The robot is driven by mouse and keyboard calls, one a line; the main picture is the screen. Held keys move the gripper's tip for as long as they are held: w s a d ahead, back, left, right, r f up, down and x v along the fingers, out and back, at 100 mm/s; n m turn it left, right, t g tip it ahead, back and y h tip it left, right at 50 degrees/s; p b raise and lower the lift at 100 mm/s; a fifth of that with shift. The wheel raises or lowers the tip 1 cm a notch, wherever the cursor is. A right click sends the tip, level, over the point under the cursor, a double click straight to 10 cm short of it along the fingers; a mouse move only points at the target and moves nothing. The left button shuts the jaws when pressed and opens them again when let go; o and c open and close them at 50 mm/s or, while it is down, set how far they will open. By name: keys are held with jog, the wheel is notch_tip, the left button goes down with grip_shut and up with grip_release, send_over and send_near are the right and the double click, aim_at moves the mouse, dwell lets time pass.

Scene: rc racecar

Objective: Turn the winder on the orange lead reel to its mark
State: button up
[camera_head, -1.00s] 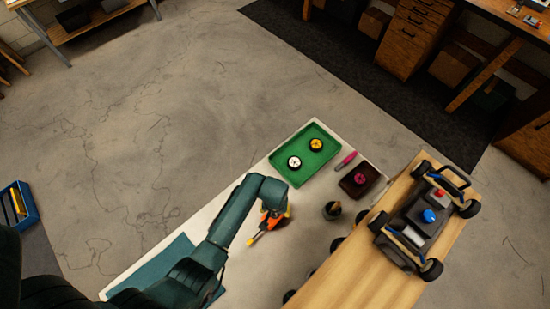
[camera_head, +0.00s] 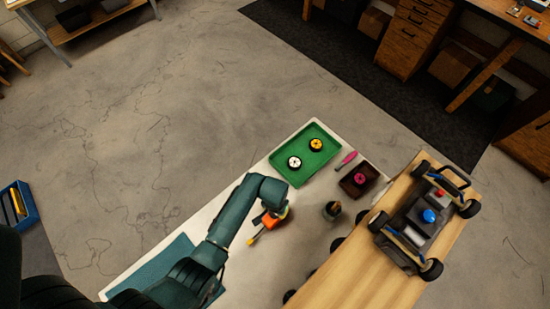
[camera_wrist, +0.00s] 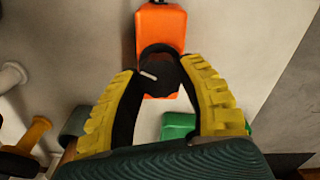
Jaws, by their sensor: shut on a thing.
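The orange lead reel (camera_wrist: 160,24) lies at the top centre of the wrist view. Its dark round winder (camera_wrist: 160,72) bears a short white line that points up-left. My gripper (camera_wrist: 164,76) has its two yellow fingers closed around the winder, one at each side. In the head view the orange reel (camera_head: 269,219) is on the pale bench top, below the end of my arm. My arm partly covers it there, and the winder cannot be made out. I cannot tell where the reel's mark is.
A green tray (camera_head: 327,171) with two small wheels lies behind the reel. A pink tool (camera_head: 346,160), a dark red tray (camera_head: 347,186) and a dark cup (camera_head: 331,211) are to the right. An RC car (camera_head: 409,225) stands on a wooden board (camera_head: 375,275) at right.

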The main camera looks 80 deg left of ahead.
jog(key=n, duration=0.3)
jog(key=shift+f+n, duration=0.1)
jog(key=shift+n, duration=0.2)
jog(key=o, duration=0.7)
jog(key=shift+n, duration=0.5)
jog(key=o, duration=0.3)
jog(key=shift+r, duration=0.2)
jog(key=shift+r, duration=2.9)
